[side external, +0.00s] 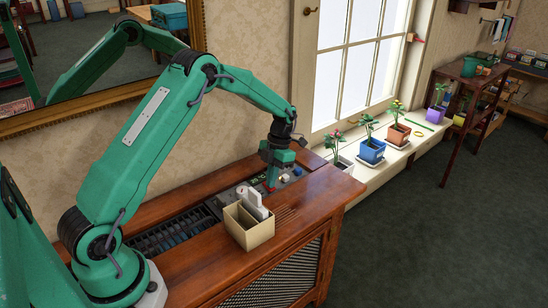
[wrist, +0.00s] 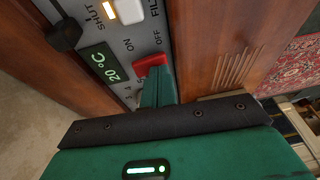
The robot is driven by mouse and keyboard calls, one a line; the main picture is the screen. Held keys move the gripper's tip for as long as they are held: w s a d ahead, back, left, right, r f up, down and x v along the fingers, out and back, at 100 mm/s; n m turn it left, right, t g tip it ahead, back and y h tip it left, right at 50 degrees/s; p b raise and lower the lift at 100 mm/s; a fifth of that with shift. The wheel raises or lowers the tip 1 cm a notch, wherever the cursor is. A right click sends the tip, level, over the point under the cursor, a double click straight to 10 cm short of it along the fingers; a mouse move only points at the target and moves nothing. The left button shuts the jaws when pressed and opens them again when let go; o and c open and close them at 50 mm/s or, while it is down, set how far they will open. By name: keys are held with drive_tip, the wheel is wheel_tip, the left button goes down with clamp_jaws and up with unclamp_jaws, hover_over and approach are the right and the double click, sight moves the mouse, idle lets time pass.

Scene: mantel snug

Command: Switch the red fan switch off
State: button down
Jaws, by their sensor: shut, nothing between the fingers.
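The red fan switch (wrist: 150,63) is a small red rocker on a grey control panel (wrist: 122,89), with the words ON and OFF beside it in the wrist view. My gripper (wrist: 160,80) is shut and empty, its green fingertips right at the switch and covering part of it. I cannot tell whether they touch or press it, or which way the rocker is tilted. In the side external view my gripper (side external: 270,184) points down at the panel, set in the top of a wooden cabinet (side external: 335,188). A bit of red shows at the fingertips there.
A green 20 °C display (wrist: 101,63), a lit white button (wrist: 129,11) and a dark knob (wrist: 64,35) share the panel. A beige box (side external: 249,233) with white items stands close in front of my gripper. Potted plants line the sill (side external: 378,180) at right.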

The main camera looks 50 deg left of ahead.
drive_tip(key=shift+a+f, duration=0.15)
drive_tip(key=shift+f, duration=0.1)
drive_tip(key=shift+s+a, duration=0.1)
drive_tip(key=shift+a, duration=0.5)
drive_tip(key=shift+a+r, duration=0.1)
drive_tip(key=shift+r, duration=0.05)
drive_tip(key=s+d+v, duration=0.1)
drive_tip(key=v, duration=1.3)
drive_tip(key=shift+a+r, duration=0.15)
drive_tip(key=shift+a, duration=0.2)
drive_tip(key=shift+d+r, duration=0.15)
drive_tip(key=shift+d, duration=0.25)
